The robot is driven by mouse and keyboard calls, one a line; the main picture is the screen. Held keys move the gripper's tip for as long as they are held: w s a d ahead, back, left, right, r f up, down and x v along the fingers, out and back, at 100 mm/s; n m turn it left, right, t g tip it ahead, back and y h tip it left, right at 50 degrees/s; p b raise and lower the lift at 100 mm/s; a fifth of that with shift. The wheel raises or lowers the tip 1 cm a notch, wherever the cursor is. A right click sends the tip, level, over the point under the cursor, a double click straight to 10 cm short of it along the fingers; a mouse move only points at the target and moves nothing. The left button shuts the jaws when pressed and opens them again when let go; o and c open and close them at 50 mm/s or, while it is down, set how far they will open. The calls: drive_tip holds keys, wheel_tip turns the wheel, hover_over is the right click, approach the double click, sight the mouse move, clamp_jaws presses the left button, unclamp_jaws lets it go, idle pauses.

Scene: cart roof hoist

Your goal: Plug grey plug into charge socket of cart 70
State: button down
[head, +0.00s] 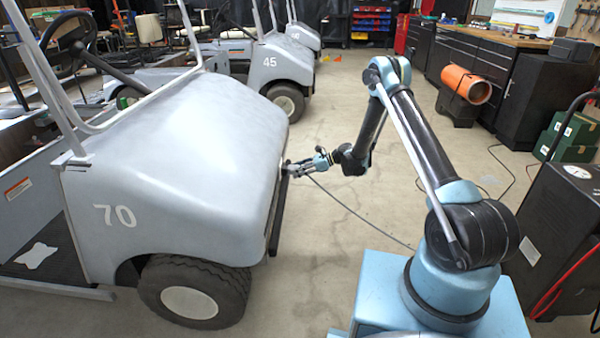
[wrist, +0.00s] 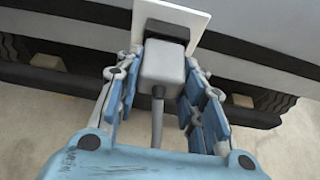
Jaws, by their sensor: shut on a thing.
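Cart 70 (head: 185,140) is the near grey cart at left in the head view, its number on its side. My gripper (head: 298,169) is at the cart's front edge. In the wrist view my gripper (wrist: 164,62) is shut on the grey plug (wrist: 161,68), with a finger on each side. The plug's cable (wrist: 157,120) runs back between the fingers. Ahead of the plug is the black charge socket (wrist: 166,31) on a white plate (wrist: 180,14). The plug's front lines up with the socket and appears to meet it; I cannot tell how deep it sits.
A dark bumper (wrist: 250,70) crosses below the plate. In the head view the cable (head: 345,208) trails across the floor toward a black charger cabinet (head: 560,235) at right. Cart 45 (head: 262,62) stands farther back. The floor between carts and workbench is largely clear.

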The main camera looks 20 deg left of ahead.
drive_tip(key=shift+a, duration=0.15)
drive_tip(key=c, duration=1)
unclamp_jaws()
drive_tip(key=v, duration=1.2)
